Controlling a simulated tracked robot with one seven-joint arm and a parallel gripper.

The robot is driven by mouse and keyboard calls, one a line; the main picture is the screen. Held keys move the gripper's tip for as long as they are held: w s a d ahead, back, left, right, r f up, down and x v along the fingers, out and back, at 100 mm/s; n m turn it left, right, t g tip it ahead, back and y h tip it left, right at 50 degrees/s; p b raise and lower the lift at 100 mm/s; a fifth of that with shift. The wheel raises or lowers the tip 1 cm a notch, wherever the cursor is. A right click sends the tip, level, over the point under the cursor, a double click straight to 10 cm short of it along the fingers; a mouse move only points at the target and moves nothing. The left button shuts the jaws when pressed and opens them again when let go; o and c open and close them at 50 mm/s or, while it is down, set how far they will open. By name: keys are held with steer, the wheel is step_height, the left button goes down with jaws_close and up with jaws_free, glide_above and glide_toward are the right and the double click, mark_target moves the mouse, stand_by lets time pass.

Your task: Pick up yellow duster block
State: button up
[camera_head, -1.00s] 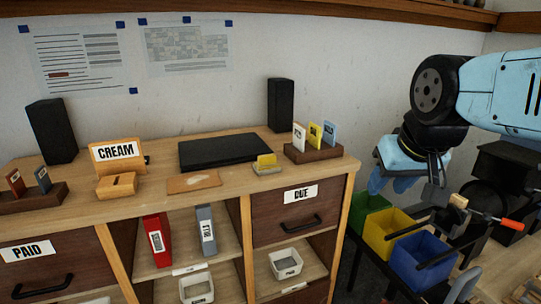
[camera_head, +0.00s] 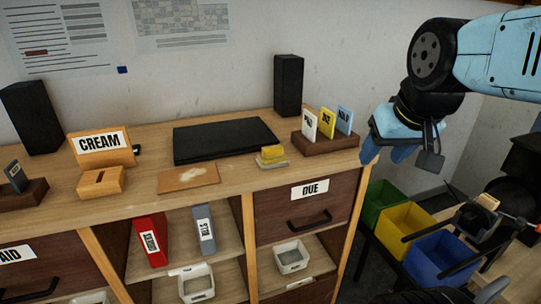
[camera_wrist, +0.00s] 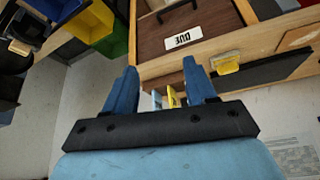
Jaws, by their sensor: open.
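The yellow duster block (camera_head: 272,154) sits on a small pale base on the cabinet top, right of the black flat pad and left of the card rack. It also shows in the wrist view (camera_wrist: 227,62), right of my fingers. My gripper (camera_head: 392,150) is off the cabinet's right end, apart from the duster block. In the wrist view my gripper (camera_wrist: 162,88) shows two blue fingers spread apart with nothing held between them.
A wooden rack (camera_head: 325,143) with white, yellow and blue cards stands between my gripper and the block. A black speaker (camera_head: 288,85) stands behind. A brown mat with a pale smear (camera_head: 188,178) lies left. Green, yellow and blue bins (camera_head: 440,255) stand lower right.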

steer(key=o, duration=0.8)
steer(key=shift+n+g+y, duration=0.4)
steer(key=shift+n+g, duration=0.3)
steer(key=shift+n, duration=0.2)
steer(key=w+a, duration=0.2)
steer(key=w, duration=0.1)
steer(key=w+a+r, duration=0.1)
steer(key=w+a, duration=0.1)
steer(key=w, duration=0.2)
steer(key=w+a, duration=0.2)
steer(key=w, duration=0.2)
steer(key=shift+w+a+r, duration=0.2)
steer(key=shift+w+r, duration=0.05)
steer(key=shift+r, duration=0.1)
steer(key=n+g, duration=0.1)
glide_toward(273, 147)
steer(key=x, duration=0.7)
steer(key=shift+s+d, duration=0.1)
steer(key=shift+s, duration=0.05)
steer(key=shift+x, duration=2.6)
